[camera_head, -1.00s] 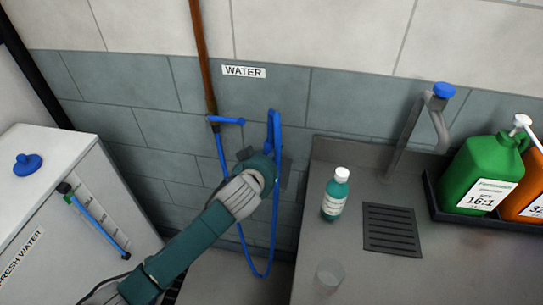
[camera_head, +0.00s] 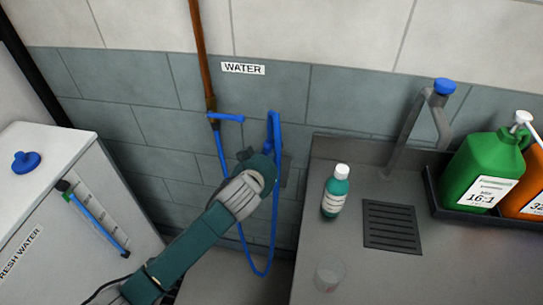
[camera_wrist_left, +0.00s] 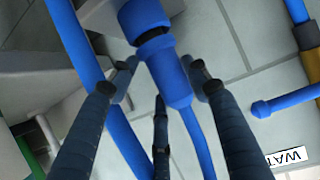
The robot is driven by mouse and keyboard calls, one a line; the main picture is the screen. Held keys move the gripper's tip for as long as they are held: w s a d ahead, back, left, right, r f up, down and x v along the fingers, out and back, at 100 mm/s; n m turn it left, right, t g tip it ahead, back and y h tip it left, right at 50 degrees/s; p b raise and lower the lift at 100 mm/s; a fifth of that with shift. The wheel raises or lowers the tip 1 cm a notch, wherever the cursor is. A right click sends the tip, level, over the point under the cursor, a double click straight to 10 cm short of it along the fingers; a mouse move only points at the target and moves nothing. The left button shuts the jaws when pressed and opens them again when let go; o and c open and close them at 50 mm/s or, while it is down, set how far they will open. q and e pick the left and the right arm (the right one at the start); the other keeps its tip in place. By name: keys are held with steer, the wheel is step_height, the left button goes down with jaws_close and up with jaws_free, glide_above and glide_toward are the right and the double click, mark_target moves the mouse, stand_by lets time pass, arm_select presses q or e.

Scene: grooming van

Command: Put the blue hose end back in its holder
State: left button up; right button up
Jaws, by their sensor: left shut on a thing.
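The blue hose (camera_head: 271,235) hangs in a long loop against the tiled wall below the WATER sign. Its blue end (camera_wrist_left: 168,70), with a dark ring around it, sits between the fingers of my left gripper (camera_wrist_left: 160,85) in the left wrist view. The gripper is shut on it. In the head view my left gripper (camera_head: 264,166) is in front of the wall beside the hose and hides the hose end. A small grey piece (camera_head: 286,170) shows on the wall just behind the gripper; I cannot tell whether it is the holder. My right gripper is not in view.
A brown pipe (camera_head: 201,60) with a blue valve handle (camera_head: 227,117) runs down the wall. A counter at right holds a teal bottle (camera_head: 336,192), a clear cup (camera_head: 329,273), a tap (camera_head: 410,125) and a green jug (camera_head: 484,172). A white water tank (camera_head: 45,190) stands at left.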

arm_select(q)
steer(key=shift+f+b, duration=0.3)
steer(key=shift+f, duration=0.2)
steer(key=o, duration=1.5)
steer(key=shift+o, duration=0.2)
steer(key=v, duration=1.2)
steer(key=a+f+g+y, duration=0.1)
steer(key=a+f+g, duration=0.15)
steer(key=f, duration=0.75)
steer(key=a+f+g+y, duration=0.1)
steer(key=a+f, duration=0.2)
steer(key=f, duration=0.8)
steer(key=s+a+f+g, duration=0.1)
steer(key=s+a+f, duration=0.3)
steer(key=f, duration=0.5)
steer(key=s+a+f+g, duration=0.1)
steer(key=s+a+f, duration=0.1)
steer(key=s+f, duration=0.5)
steer(key=s+a+f+g+y, duration=0.1)
steer(key=s+a+f+g, duration=0.35)
steer(key=s+f, duration=1)
steer(key=s+a+f, duration=0.2)
steer(key=s+f, duration=0.1)
steer(key=s, duration=0.7)
steer(key=s+a+f+g, duration=0.1)
steer(key=s+a+f, duration=0.1)
steer(key=s, duration=0.9)
steer(key=shift+s+a+f+y, duration=0.25)
steer(key=shift+s+f+y, duration=0.05)
steer(key=shift+f, duration=0.5)
